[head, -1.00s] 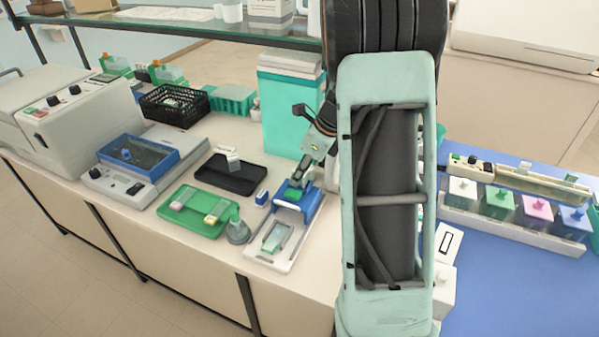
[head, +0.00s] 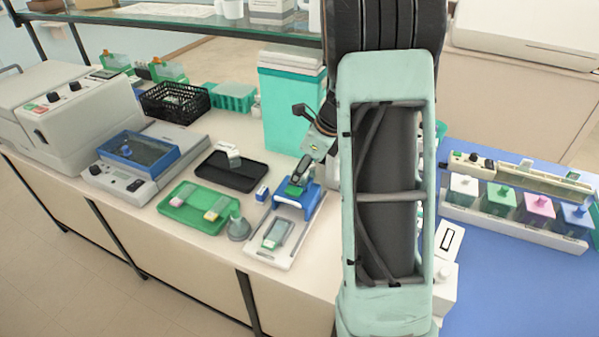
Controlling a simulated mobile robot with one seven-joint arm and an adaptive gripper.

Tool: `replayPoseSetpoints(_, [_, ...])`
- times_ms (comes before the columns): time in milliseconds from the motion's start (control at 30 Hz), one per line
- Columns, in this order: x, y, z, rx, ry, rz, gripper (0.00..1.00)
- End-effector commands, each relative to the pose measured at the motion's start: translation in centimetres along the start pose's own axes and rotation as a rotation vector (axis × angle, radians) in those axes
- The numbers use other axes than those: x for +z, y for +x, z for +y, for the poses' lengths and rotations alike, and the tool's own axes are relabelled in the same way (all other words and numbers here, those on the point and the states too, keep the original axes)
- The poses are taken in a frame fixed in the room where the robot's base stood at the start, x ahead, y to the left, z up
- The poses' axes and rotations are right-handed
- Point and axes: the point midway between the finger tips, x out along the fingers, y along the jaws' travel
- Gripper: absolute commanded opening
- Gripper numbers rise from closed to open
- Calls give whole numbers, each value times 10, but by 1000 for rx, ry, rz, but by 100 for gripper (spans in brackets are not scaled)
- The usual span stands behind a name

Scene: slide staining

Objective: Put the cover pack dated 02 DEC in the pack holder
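Two small packs, one pink-ended (head: 179,196) and one yellow-ended (head: 217,208), lie on a green tray (head: 192,223). Another greenish-grey pack (head: 276,234) lies on the front of a white board (head: 285,260). A blue stand (head: 309,200), possibly the pack holder, is at the back of that board. The dates are too small to read. My gripper (head: 298,181) points down at the top of the blue stand. A small green piece (head: 294,190) shows at its tip. The fingers are small and partly hidden, so I cannot tell whether they grip it.
A grey round-based object (head: 238,230) and a small blue-and-white block (head: 262,192) stand beside the board. A black tray (head: 215,179) lies behind them. A tall teal box (head: 288,115) stands behind my gripper. My arm hides the counter to the right.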

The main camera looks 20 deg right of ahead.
Motion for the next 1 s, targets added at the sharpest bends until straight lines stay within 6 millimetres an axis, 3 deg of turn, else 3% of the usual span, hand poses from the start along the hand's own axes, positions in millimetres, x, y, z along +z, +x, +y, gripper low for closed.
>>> replayPoseSetpoints(267, [-7, -4, 1, 6, 5, 9, 40])
replayPoseSetpoints(700, [-1, -91, 0, -3, -1, 1, 40])
replayPoseSetpoints(1000, [0, -120, 1, -1, -1, 1, 40])
